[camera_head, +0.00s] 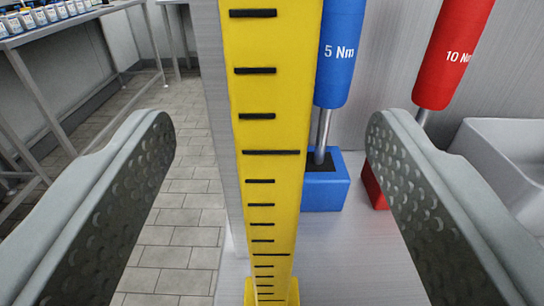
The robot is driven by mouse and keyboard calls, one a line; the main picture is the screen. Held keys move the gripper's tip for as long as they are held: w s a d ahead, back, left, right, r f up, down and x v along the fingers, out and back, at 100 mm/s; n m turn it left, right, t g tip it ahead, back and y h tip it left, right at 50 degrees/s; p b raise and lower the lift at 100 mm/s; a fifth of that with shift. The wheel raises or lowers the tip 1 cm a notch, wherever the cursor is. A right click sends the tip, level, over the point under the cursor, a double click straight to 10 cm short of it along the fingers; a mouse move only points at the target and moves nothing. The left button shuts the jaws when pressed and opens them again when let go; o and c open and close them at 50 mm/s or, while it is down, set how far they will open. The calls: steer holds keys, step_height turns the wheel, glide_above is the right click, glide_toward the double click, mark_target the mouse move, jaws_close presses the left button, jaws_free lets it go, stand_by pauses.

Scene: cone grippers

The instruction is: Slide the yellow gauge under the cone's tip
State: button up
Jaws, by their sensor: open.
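The yellow gauge (271,120) is an upright bar with black ruler marks, standing between my gripper's fingers in the picture. Its foot (266,290) shows at the bottom edge and its top is cut off by the upper edge. My gripper (270,135) is open, with one dimpled grey finger on each side of the gauge. Clear gaps show between the gauge and both fingers, so neither touches it. The cone and its tip are not in view.
Behind the gauge stand a blue "5 Nm" tool (340,60) in a blue block (324,190) and a red "10 Nm" tool (450,60). A pale grey bin (500,150) is at the right. A table (60,32) with small containers is at the far left, above tiled floor (180,215).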

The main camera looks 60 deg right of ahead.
steer(key=shift+c, duration=0.4)
jaws_close()
steer(key=shift+r, duration=0.1)
steer(key=shift+r, duration=0.95)
steer(key=shift+a, duration=0.1)
steer(key=v, duration=1)
stand_by(0.6)
stand_by(0.4)
